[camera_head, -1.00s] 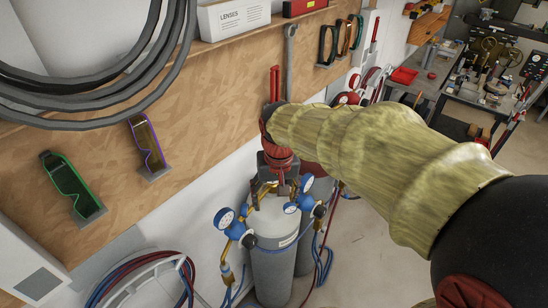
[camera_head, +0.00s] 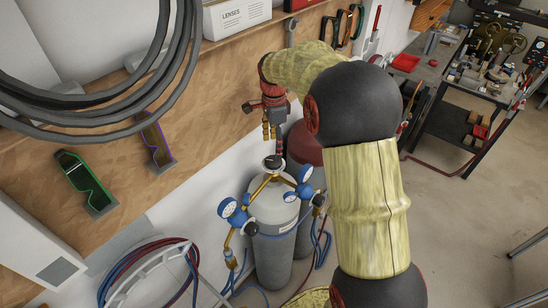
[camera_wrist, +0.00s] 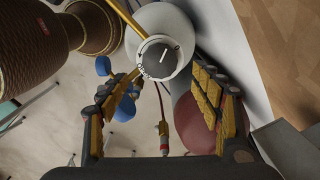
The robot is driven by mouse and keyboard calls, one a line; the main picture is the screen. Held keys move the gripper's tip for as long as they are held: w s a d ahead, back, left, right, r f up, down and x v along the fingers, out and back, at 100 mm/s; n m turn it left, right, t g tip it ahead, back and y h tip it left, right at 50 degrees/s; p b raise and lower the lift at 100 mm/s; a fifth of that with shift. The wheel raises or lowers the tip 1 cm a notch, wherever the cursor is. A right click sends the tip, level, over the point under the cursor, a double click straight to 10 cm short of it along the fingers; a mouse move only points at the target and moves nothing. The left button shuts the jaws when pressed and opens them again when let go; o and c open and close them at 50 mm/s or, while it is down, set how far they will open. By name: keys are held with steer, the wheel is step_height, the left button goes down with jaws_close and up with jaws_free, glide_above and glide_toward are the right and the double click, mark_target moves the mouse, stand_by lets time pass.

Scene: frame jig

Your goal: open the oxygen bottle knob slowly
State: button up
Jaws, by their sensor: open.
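The grey oxygen bottle (camera_head: 272,205) stands upright on the floor by the wall, with a brass valve and blue gauges. Its round dark knob (camera_head: 273,162) sits on top and is uncovered. In the wrist view the knob (camera_wrist: 158,57) shows a white line mark and lettering, with a pale rim around it. My gripper (camera_head: 270,136) hangs above the knob, fingers pointing down, apart from it. In the wrist view my gripper (camera_wrist: 168,80) is open and empty, one finger on each side, with the knob showing between and beyond the tips.
A dark red cylinder (camera_head: 304,146) stands close behind the bottle. Blue gauges (camera_head: 232,212) and hoses crowd its sides. A hose reel (camera_head: 160,275) is at the lower left. The wooden wall panel (camera_head: 205,130) is close to my gripper. Floor at the right is open.

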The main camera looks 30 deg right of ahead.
mark_target(274, 160)
step_height(274, 160, down, 7)
steer(key=shift+r, duration=0.1)
steer(key=shift+c, duration=0.8)
steer(key=c, duration=1)
